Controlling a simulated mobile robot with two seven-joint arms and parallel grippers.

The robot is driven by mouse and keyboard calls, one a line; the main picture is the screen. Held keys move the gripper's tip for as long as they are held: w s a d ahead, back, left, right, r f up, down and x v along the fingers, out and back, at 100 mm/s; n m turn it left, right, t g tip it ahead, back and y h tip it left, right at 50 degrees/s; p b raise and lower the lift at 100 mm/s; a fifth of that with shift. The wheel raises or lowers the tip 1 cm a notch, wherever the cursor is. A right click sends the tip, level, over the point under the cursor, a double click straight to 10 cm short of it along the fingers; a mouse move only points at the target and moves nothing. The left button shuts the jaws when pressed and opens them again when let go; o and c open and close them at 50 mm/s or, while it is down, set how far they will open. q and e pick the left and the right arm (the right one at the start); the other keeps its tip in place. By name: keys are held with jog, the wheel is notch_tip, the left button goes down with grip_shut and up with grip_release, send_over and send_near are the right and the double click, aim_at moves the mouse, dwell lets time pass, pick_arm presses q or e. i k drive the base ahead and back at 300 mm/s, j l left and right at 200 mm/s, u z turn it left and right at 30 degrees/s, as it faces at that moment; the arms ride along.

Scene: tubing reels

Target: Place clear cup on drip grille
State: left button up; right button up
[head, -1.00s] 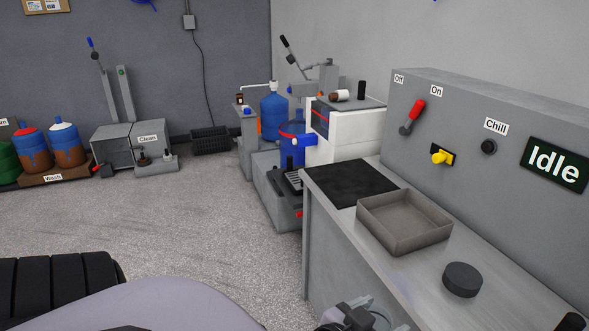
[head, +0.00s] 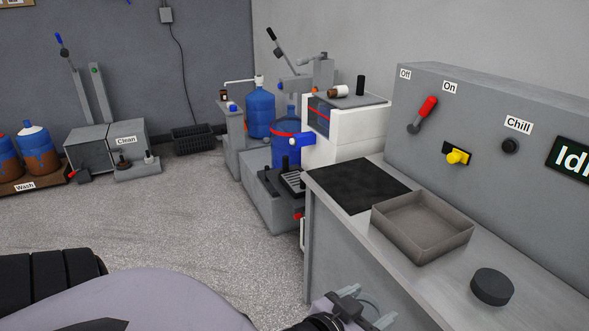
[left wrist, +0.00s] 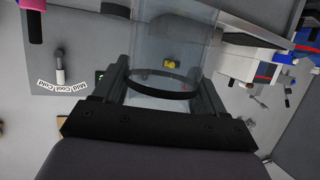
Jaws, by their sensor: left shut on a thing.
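My left gripper (head: 365,312) shows at the bottom edge of the head view, beside the grey counter. In the left wrist view its two dark fingers (left wrist: 162,88) are shut on the clear cup (left wrist: 175,45), one finger on each side. The cup is see-through, with a dark band around it near the fingers. In the head view the cup is too faint to make out well. The drip grille (head: 292,181) is a small striped plate on the low grey machine, beyond the counter's far end and well away from my gripper. My right gripper is not in view.
The counter (head: 440,290) holds a black mat (head: 357,186), an open grey tray (head: 425,250) and a dark round puck (head: 492,287). A white unit (head: 345,140) stands beside the grille. The floor (head: 190,220) left of the counter is clear.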

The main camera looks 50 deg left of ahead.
aim_at(297, 178)
jog(key=i+j+z, duration=0.1)
jog(key=j, duration=0.75)
jog(key=i+j, duration=0.1)
jog(key=j, duration=0.8)
jog(key=i+j+z, duration=0.15)
jog(key=j, duration=0.7)
jog(key=i+j, duration=0.15)
jog(key=j, duration=0.25)
jog(key=i+j+z, duration=0.1)
jog(key=j, duration=0.3)
jog(key=i+j, duration=0.15)
jog(key=j, duration=0.3)
